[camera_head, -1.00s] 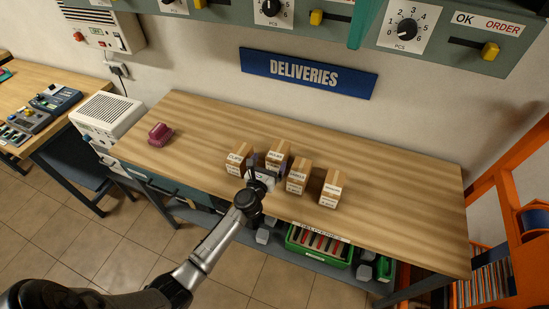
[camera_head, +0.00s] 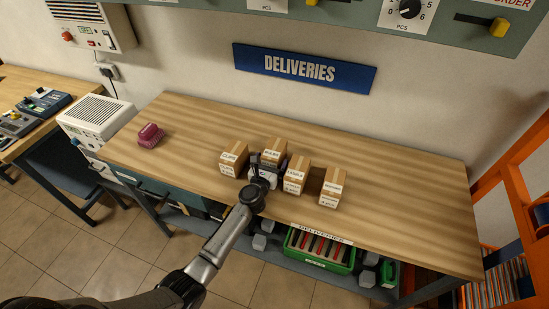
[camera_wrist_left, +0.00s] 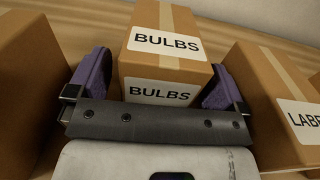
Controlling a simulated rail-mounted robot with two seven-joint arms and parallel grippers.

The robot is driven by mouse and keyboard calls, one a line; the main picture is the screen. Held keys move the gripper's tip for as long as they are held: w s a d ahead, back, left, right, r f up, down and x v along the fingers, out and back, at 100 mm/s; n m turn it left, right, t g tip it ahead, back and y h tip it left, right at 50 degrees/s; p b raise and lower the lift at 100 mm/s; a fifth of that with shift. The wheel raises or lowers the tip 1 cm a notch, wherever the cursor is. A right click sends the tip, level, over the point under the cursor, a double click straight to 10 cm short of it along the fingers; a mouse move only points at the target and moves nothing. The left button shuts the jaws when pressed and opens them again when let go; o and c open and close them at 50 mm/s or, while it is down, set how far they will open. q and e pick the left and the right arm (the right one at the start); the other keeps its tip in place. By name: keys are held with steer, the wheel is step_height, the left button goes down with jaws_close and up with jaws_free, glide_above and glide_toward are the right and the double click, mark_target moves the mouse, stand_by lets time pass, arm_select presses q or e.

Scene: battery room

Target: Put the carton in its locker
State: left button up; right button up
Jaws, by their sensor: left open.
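Several brown cartons stand in a row on the wooden bench. The carton marked BULBS (camera_head: 274,148) stands upright, a little behind its neighbours. It fills the middle of the left wrist view (camera_wrist_left: 165,42). My left gripper (camera_head: 267,166) is open, its purple-padded fingers (camera_wrist_left: 160,78) on either side of the BULBS carton. I cannot tell whether the pads touch it. A carton (camera_head: 233,158) with a hard-to-read label is on the left. The LABELS carton (camera_head: 297,175) is close on the right, with another carton (camera_head: 332,187) beyond it. I see no locker. My right gripper is out of view.
The bench top (camera_head: 400,205) is clear to the right and behind the cartons. A dark pink object (camera_head: 150,136) lies at its left end. A green crate (camera_head: 320,250) sits below the bench. A DELIVERIES sign (camera_head: 303,69) hangs on the wall. Orange shelving (camera_head: 513,213) stands at right.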

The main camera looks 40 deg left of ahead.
arm_select(q)
steer(key=shift+x, duration=1.1)
steer(key=c, duration=1.2)
steer(key=shift+r, duration=0.15)
steer(key=shift+c, duration=0.4)
